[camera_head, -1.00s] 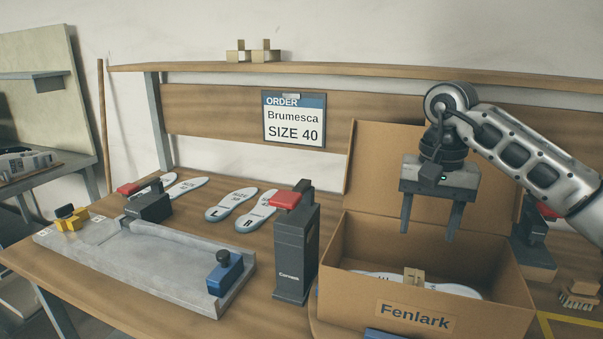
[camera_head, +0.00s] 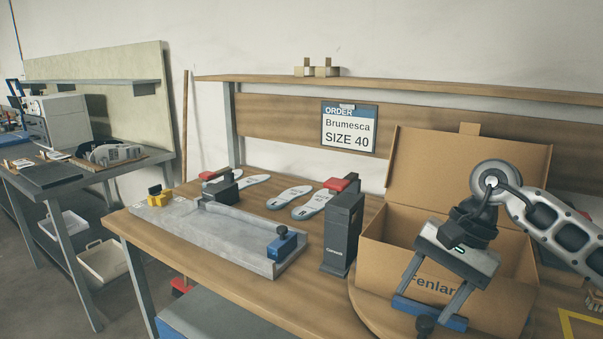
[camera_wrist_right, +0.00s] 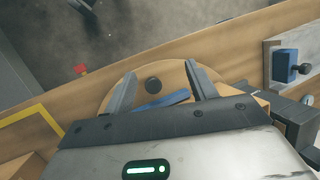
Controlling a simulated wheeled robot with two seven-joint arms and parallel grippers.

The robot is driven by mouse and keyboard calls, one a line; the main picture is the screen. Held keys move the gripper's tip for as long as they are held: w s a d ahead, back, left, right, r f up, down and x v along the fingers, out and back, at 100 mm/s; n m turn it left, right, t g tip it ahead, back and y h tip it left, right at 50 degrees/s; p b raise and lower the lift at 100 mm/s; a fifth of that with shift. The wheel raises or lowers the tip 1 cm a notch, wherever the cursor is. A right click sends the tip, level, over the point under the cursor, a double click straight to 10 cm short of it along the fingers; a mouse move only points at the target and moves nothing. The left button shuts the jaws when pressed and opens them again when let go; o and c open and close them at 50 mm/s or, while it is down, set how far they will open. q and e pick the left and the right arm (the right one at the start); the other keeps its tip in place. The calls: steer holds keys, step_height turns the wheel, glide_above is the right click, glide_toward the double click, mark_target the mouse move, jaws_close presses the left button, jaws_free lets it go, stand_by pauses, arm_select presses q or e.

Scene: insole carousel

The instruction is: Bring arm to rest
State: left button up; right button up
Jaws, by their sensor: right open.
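My right gripper (camera_head: 431,302) is in front of the open cardboard box labelled Fenlark (camera_head: 390,258), with its fingers spread and pointing down. It covers part of the box's front and label. In the right wrist view the two fingers of my right gripper (camera_wrist_right: 164,82) are apart with nothing held between them. The box's inside is mostly hidden in the head view. My left gripper is not in view.
A grey fixture (camera_head: 215,232) with a blue clamp (camera_head: 282,243) lies on the wooden bench. Insoles (camera_head: 290,197) lie behind. An order sign (camera_head: 348,128) reads Brumesca SIZE 40. Bare bench front (camera_head: 205,270) is clear.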

steer(key=s+a+m+t+y, duration=0.2)
steer(key=s+a+m+y, duration=0.1)
steer(key=a+m+y, duration=0.6)
steer(key=s+a+m+t+y, duration=0.25)
steer(key=a+m+y, duration=0.45)
steer(key=a+m, duration=0.35)
steer(key=w+d+f+m+t+h, duration=0.1)
steer(key=d+f+m+t+h, duration=0.5)
steer(key=m, duration=0.7)
steer(key=d+f+m+t+h, duration=0.2)
steer(key=f+m+t+h, duration=0.2)
steer(key=m+t, duration=0.7)
steer(key=s+d+f+m+g+h, duration=0.3)
steer(key=s+f+m+g, duration=0.2)
steer(key=f+m, duration=0.3)
steer(key=s+d+f+m+g+h, duration=0.3)
steer(key=s+f+m+g+h, duration=0.1)
steer(key=s+f+m, duration=0.4)
steer(key=f+m+g, duration=0.1)
steer(key=m, duration=0.1)
steer(key=shift+d+f+m, duration=0.2)
steer(key=shift+d+m, duration=0.15)
steer(key=shift+d, duration=0.05)
steer(key=shift+s, duration=0.1)
